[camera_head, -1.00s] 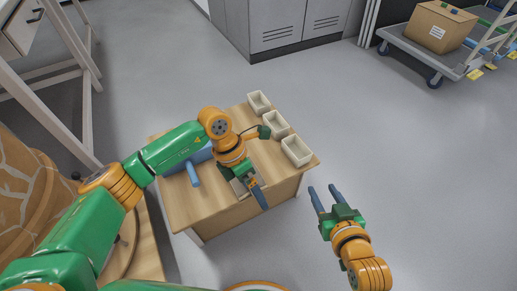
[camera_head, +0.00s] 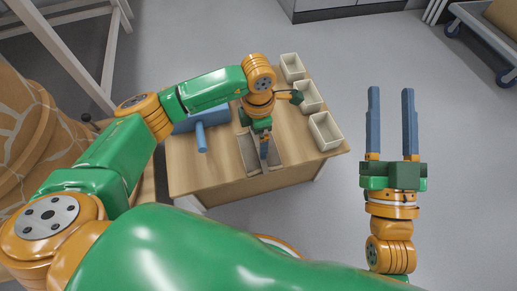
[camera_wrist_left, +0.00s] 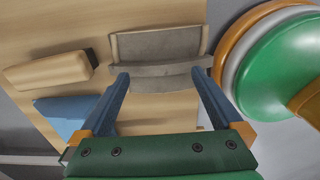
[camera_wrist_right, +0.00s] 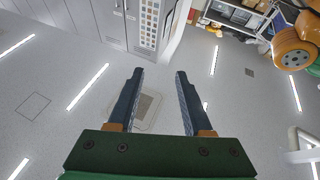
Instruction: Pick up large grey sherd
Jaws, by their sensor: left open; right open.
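The large grey sherd (camera_wrist_left: 158,58) lies on the wooden table as a broad, bent grey piece, straight ahead of my left fingertips in the left wrist view. In the head view its edge shows beside the left fingers (camera_head: 248,155), which partly hide it. My left gripper (camera_head: 264,150) is open, with its fingers pointing at the sherd from above. The sherd appears just beyond the fingertips, and nothing is held; contact cannot be told. My right gripper (camera_head: 391,95) is open and empty over the floor, right of the table.
Several pale bins (camera_head: 325,131) line the table's right side. A blue object with a cylindrical part (camera_head: 201,137) stands left of the sherd. A tan block (camera_wrist_left: 47,70) lies near the sherd in the left wrist view. The floor (camera_head: 440,120) to the right is clear.

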